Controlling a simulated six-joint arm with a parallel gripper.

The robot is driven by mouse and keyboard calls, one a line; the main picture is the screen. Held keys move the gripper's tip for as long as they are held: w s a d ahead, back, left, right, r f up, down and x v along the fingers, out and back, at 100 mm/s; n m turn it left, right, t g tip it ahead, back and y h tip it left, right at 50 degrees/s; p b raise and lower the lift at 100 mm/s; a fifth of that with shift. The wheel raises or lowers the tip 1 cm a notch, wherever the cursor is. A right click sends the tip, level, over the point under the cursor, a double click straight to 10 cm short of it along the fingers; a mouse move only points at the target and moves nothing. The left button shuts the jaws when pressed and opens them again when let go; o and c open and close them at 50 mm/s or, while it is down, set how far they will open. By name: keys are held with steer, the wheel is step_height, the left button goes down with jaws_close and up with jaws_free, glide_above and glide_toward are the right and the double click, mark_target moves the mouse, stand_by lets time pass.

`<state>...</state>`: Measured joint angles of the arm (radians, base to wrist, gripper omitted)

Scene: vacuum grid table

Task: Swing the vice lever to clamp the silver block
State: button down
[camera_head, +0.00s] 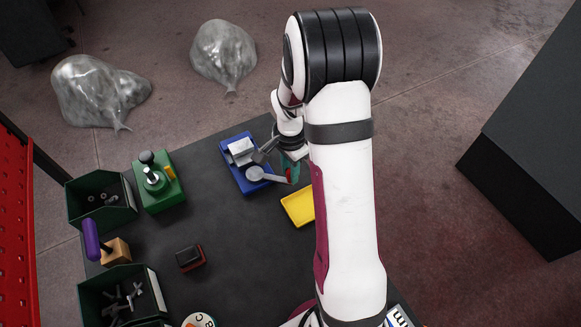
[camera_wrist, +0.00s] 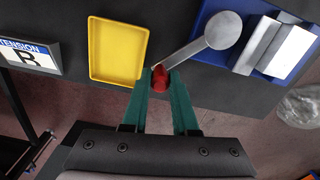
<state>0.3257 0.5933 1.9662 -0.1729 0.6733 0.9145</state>
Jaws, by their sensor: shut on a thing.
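The vice has a blue base (camera_head: 233,168) and stands on the dark table; it also shows in the wrist view (camera_wrist: 208,13). The silver block (camera_head: 240,147) sits on it, beside a grey jaw in the wrist view (camera_wrist: 256,45); whether they touch, I cannot tell. The grey lever (camera_head: 256,173) has a round hub, and its arm points right in the head view. In the wrist view the lever (camera_wrist: 222,31) ends in a red knob (camera_wrist: 160,79). My gripper (camera_head: 289,174) is shut on this knob with its teal fingers, which also show in the wrist view (camera_wrist: 160,82).
A yellow tray (camera_head: 299,207) lies close to my gripper. A green fixture (camera_head: 159,183), green bins (camera_head: 119,215), a purple-handled tool (camera_head: 91,240) and a small black-and-red block (camera_head: 190,257) stand to the left. The table between them is mostly clear.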

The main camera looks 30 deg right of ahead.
steer(key=shift+s, duration=0.1)
steer(key=c, duration=0.7)
jaws_free()
step_height(320, 180, up, 16)
steer(key=shift+f, duration=0.1)
steer(key=s+a+n, duration=0.3)
steer(key=s+a, duration=0.2)
steer(key=s, duration=0.2)
steer(key=s+a+n+y, duration=0.1)
steer(key=s+a+n, duration=0.3)
steer(key=s, duration=0.3)
steer(key=s+a+r+n, duration=0.1)
steer(key=s+a+n, duration=0.2)
steer(key=s+a, duration=0.3)
steer(key=shift+s+a+n+y, duration=0.2)
steer(key=shift+s+n+y, duration=0.2)
steer(key=shift+s, duration=0.7)
